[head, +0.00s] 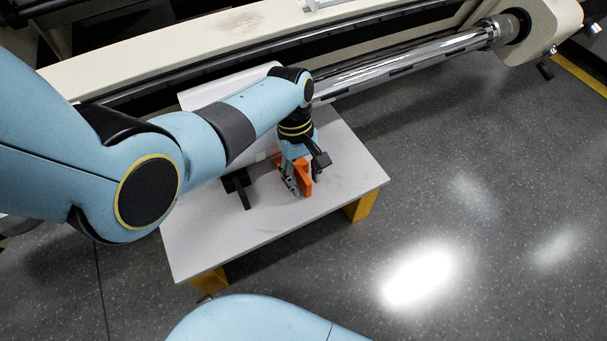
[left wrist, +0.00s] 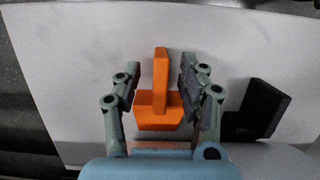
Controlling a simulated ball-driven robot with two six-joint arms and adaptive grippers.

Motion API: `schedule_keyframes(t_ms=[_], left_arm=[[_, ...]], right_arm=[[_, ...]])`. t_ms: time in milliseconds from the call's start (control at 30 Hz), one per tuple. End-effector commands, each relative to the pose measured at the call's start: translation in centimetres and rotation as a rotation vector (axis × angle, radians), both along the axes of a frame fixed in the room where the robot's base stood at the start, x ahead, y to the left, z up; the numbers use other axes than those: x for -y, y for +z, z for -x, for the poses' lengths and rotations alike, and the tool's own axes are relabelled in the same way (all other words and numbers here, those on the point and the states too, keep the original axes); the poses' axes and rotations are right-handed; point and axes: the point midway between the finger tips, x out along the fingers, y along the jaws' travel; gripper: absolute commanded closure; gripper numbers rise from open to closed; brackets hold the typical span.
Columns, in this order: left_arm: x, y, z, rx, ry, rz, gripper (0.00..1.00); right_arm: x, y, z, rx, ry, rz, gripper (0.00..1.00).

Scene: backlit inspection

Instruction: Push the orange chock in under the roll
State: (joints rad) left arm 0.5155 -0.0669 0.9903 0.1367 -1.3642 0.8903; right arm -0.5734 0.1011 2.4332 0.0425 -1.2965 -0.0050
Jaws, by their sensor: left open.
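The orange chock (head: 306,179) stands on the grey low table near its middle and has an upright bar-like part. In the left wrist view the chock (left wrist: 160,108) shows between the two fingers. My left gripper (head: 295,188) points down over it from the left arm. Its fingers (left wrist: 160,72) are open, one on each side of the chock, with gaps visible on both sides. A white surface (head: 228,86), seemingly the roll, shows behind my left arm, which hides most of it. My right gripper is out of view.
A black angled block (head: 238,188) stands on the table (head: 225,240) left of the chock; it also shows in the left wrist view (left wrist: 258,108). A machine with a shiny metal roller (head: 410,62) runs along the back. The table's front and right parts are clear.

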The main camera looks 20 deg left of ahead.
Motion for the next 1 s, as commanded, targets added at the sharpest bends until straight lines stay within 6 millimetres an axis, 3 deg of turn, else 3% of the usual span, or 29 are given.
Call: schedule_keyframes(t_ms=[267,500,700,1000], left_arm=[[-0.5,2.1,-0.4,0.003,0.0,0.0,0.59],[-1.5,7.4,-1.3,0.004,0.001,-0.001,0.59],[-2.2,10.6,-1.7,0.002,0.0,-0.001,0.59],[-2.4,11.6,-1.8,-0.001,0.0,0.0,0.59]], right_arm=[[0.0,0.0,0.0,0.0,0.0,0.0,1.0],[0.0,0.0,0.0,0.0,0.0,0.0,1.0],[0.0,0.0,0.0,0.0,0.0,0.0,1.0],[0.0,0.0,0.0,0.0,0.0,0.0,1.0]])
